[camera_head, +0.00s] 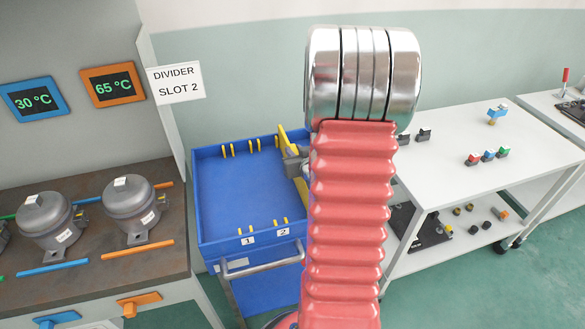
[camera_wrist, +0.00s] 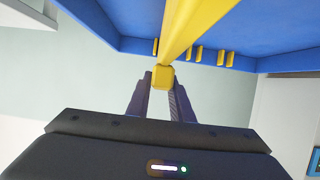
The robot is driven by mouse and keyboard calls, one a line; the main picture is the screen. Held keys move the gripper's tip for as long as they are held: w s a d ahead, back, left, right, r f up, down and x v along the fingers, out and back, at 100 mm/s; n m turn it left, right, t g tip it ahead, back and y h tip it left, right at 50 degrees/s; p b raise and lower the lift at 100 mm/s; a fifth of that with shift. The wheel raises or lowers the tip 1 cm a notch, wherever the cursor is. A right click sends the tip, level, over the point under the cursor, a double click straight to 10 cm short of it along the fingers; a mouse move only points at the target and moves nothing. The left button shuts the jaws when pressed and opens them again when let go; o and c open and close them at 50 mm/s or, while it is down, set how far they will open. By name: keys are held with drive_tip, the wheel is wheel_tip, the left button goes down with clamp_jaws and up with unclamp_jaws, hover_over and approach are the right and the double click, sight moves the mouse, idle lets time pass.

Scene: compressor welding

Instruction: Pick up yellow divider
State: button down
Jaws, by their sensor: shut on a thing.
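The yellow divider (camera_head: 290,150) is a long bar at the right side of the blue cart tray (camera_head: 215,195) in the head view. My gripper (camera_head: 296,160) is at the divider, partly hidden behind my red arm. In the wrist view, the divider (camera_wrist: 195,28) runs away toward the upper right. My gripper (camera_wrist: 161,82) is shut on its near end, one finger on each side. Much of the divider is hidden by my arm in the head view. I cannot tell whether it touches the tray.
Yellow slot pegs line the tray's front and back edges, above labels 1 and 2 (camera_head: 283,232). Grey compressors (camera_head: 133,208) stand on a bench at the left. A white table (camera_head: 455,135) with small coloured parts stands at the right. A "DIVIDER SLOT 2" sign (camera_head: 177,82) hangs behind.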

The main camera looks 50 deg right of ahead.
wheel_tip(320, 180, up, 10)
idle(0.9)
idle(0.4)
